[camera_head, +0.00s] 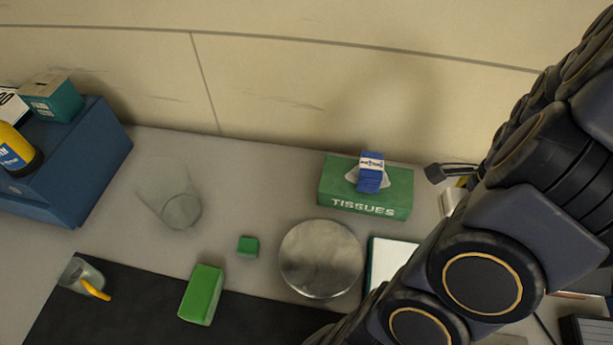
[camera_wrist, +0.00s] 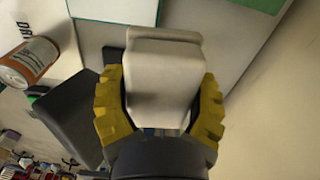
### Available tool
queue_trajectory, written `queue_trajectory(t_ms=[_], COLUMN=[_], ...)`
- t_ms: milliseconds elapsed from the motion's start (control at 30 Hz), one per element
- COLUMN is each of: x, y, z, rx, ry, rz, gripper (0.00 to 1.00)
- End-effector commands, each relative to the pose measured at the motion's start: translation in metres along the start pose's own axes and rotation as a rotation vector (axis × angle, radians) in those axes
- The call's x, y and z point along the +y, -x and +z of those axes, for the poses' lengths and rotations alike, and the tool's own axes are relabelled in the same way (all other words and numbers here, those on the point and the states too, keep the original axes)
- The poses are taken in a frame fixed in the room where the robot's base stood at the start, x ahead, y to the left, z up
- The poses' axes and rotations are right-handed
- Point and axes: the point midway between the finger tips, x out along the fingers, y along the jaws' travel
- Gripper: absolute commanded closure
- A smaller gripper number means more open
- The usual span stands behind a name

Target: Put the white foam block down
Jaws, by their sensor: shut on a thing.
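The white foam block (camera_wrist: 162,78) is between the yellow-padded fingers of my gripper (camera_wrist: 160,100) in the wrist view. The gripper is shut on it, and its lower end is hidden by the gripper. In the head view my gripper (camera_head: 458,178) is right of the tissue box, partly hidden by my arm. A pale piece just below it (camera_head: 447,202) looks like the block. I cannot tell whether the block touches the surface below.
A green tissue box (camera_head: 340,201) bears a blue packet (camera_head: 371,173). A round metal disc (camera_head: 321,259), small green block (camera_head: 248,246), larger green block (camera_head: 201,295), clear glass (camera_head: 170,195) and cup (camera_head: 82,275) stand leftward.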

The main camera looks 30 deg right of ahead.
Motion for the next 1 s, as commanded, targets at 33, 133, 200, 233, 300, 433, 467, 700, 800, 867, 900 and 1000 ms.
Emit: queue_trajectory(t_ms=[33,133,200,233,300,433,467,700,800,867,900,1000], x=[-0.002,-0.008,-0.015,-0.018,-0.025,-0.039,-0.042,-0.057,-0.054,-0.050,-0.047,-0.039], y=[0.010,0.013,0.012,0.012,0.012,0.013,0.013,0.013,0.013,0.013,0.013,0.013], z=[-0.001,0.014,0.025,0.030,0.045,0.080,0.090,0.187,0.228,0.251,0.265,0.293], rx=[0.003,-0.002,-0.002,-0.002,-0.001,-0.002,-0.002,-0.001,0.000,0.000,-0.001,0.000], ry=[0.001,0.061,0.118,0.143,0.210,0.367,0.410,0.828,1.007,1.106,1.167,1.295], rz=[-0.007,0.001,0.001,0.001,0.001,0.000,-0.001,-0.002,-0.002,-0.002,-0.002,-0.002], gripper=[0.71,0.71,0.71,0.71,0.71,0.71,0.71,0.71,0.71,0.71,0.71,0.71])
